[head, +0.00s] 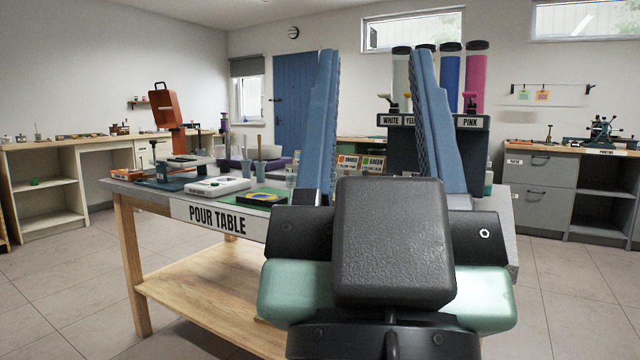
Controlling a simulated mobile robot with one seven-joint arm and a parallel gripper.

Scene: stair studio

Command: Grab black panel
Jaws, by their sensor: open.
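My gripper (376,55) is open and points forward, its two blue fingers standing well apart with nothing between them. A dark, nearly black panel-like stand (404,150) shows beyond the fingers, at the far right part of the pour table (140,192). The right finger hides part of it. Labels reading WHITE, PINK and a partly covered one run along its top, under several colored tubes. I cannot tell whether this is the black panel of the task. My gripper body hides the near right part of the table.
Shelving lines the left wall; a grey cabinet (540,185) stands right. Floor is clear at left and right. A blue door (296,100) is at the back.

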